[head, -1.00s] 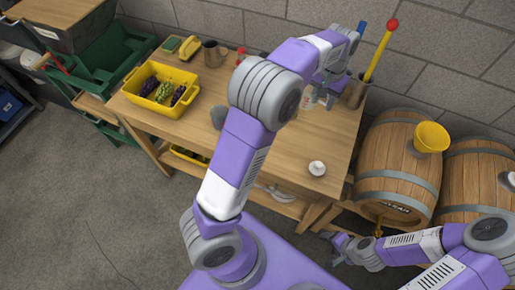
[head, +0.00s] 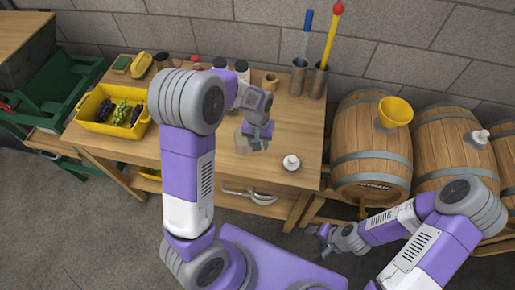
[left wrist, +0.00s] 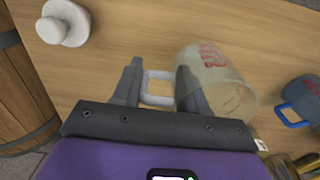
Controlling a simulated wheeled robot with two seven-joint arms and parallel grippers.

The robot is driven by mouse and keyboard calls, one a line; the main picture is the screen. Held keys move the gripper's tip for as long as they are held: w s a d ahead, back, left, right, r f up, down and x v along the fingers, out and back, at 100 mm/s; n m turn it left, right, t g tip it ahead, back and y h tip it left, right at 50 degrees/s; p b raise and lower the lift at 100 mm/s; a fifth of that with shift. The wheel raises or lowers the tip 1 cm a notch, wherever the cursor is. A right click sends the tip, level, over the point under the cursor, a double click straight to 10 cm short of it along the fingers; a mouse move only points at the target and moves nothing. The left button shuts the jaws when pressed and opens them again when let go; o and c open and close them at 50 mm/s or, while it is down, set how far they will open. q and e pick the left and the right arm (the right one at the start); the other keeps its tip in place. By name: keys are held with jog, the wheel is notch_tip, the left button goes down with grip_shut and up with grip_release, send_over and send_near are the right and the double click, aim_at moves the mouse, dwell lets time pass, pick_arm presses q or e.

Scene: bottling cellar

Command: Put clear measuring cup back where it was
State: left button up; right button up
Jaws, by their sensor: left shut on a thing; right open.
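The clear measuring cup (left wrist: 215,75), with red markings, is at my left gripper (left wrist: 160,88) in the left wrist view. The gripper is shut on the cup's pale handle, which lies between the two fingers. In the head view the cup (head: 242,140) shows only partly, beside my left gripper (head: 259,137), over the middle of the wooden table (head: 297,125). I cannot tell whether its base touches the table. My right gripper (head: 324,240) is open and empty, low in front of the barrels.
A white knobbed piece (head: 291,163) stands near the table's front right. Holders with a blue-topped rod (head: 306,35) and a yellow rod (head: 331,35) stand at the back. A yellow crate (head: 90,122) holds grapes.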

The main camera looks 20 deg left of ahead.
pick_arm(q)
notch_tip(320, 180, down, 3)
jog(key=shift+s+f+b, duration=0.1)
jog(key=shift+f+b, duration=0.1)
jog(key=shift+b, duration=0.15)
jog(key=shift+f, duration=0.25)
jog(key=shift+f, duration=0.1)
jog(key=o, duration=1.2)
